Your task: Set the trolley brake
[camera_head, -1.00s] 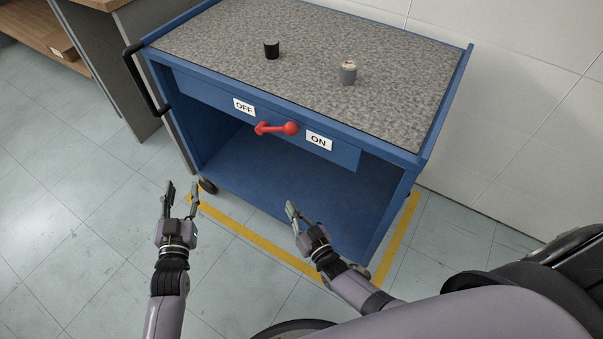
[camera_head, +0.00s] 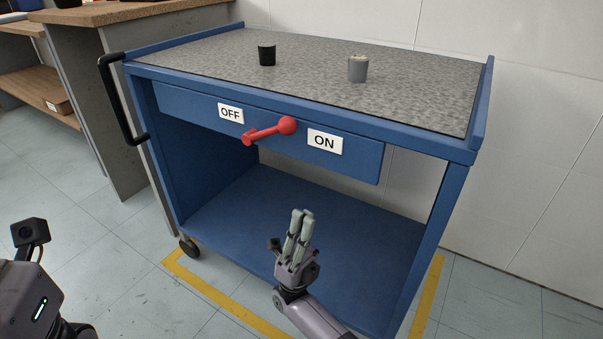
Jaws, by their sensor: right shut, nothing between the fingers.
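The blue trolley (camera_head: 419,140) stands in front of me with a grey speckled top. On its front panel a red lever (camera_head: 267,132) sits between the OFF label (camera_head: 230,113) and the ON label (camera_head: 324,141). The lever's round knob is at its right end, beside the ON label; its small end is on the left, near OFF. My right gripper (camera_head: 302,214) is shut and empty, fingers pointing up, below the lever and in front of the open lower shelf, apart from the lever. Part of my left arm shows at the lower left; its fingers are out of view.
A black cup (camera_head: 267,54) and a grey cup (camera_head: 358,68) stand on the trolley top. A black handle (camera_head: 121,100) is on the trolley's left side. A wooden bench (camera_head: 125,12) is at the left, a wall behind. Yellow tape (camera_head: 218,300) marks the floor.

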